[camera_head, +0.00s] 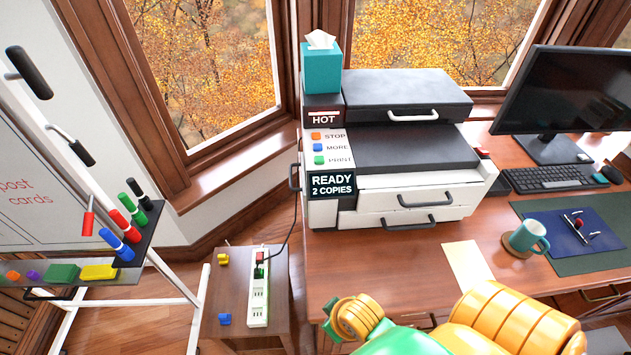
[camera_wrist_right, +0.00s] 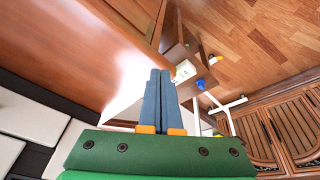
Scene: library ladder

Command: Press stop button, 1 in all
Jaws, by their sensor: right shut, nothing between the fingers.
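The printer (camera_head: 410,150) stands on the wooden desk. My right gripper (camera_wrist_right: 160,73) shows in the right wrist view, its blue fingers shut and empty. In the head view only yellow and green parts of my arm show at the bottom, apart from the button. My left gripper is not in view.
The printer display (camera_head: 332,185) reads READY 2 COPIES. A teal tissue box (camera_head: 321,68) stands above the HOT label. A mug (camera_head: 527,237), paper (camera_head: 467,266) and monitor (camera_head: 570,95) are to the right. A power strip (camera_head: 259,300) lies on a low stand at left.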

